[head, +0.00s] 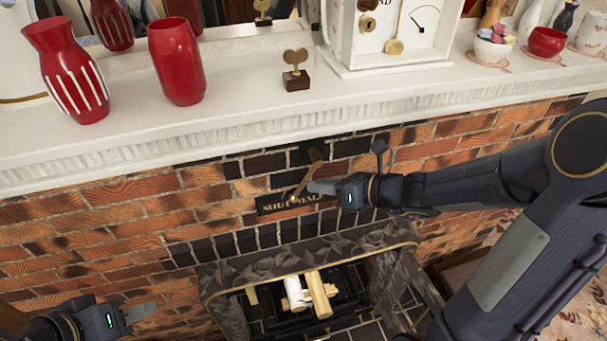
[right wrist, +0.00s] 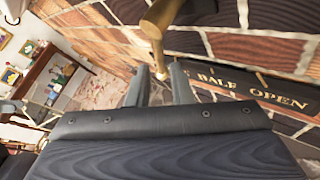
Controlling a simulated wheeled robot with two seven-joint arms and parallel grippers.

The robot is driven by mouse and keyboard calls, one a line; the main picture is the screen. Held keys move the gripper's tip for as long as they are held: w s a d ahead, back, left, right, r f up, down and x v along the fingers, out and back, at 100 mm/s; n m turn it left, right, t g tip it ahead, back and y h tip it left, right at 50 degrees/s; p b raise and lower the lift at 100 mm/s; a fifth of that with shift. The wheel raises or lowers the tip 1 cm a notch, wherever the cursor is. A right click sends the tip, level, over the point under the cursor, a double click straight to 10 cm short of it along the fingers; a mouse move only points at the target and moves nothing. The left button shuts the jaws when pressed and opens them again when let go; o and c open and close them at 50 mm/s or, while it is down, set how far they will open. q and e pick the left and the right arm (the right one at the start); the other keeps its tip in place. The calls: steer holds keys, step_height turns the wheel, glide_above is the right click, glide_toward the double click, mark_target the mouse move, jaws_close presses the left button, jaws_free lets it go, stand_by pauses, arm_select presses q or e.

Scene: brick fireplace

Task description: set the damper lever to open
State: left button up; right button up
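The brass damper lever (head: 313,168) is on the brick chimney front, under the mantel. It slants down to the left, its low end near the SHUT and HALF marks of the black plate (head: 267,209). The right wrist view shows HALF and OPEN on the plate (right wrist: 255,88) and the lever (right wrist: 153,32) close up. My right gripper (head: 318,187) is at the lever's lower part. In its wrist view its fingers (right wrist: 160,80) are apart, with the lever's end at or between their tips. My left gripper (head: 140,312) is low at the left, away from the lever; its finger gap is unclear.
The white mantel (head: 230,125) above holds red vases (head: 178,62), a small heart-topped ornament (head: 296,70), a white clock (head: 385,35) and bowls (head: 492,47). Below is the stone-framed firebox with logs (head: 318,292). Bare brick lies left of the plate.

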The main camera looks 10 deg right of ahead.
mark_target(304, 186)
steer(key=x, duration=0.7)
steer(key=shift+a+f+b, duration=0.15)
steer(key=shift+a+b, duration=0.05)
steer(key=shift+b, duration=0.15)
steer(key=shift+s, duration=0.1)
jaws_close()
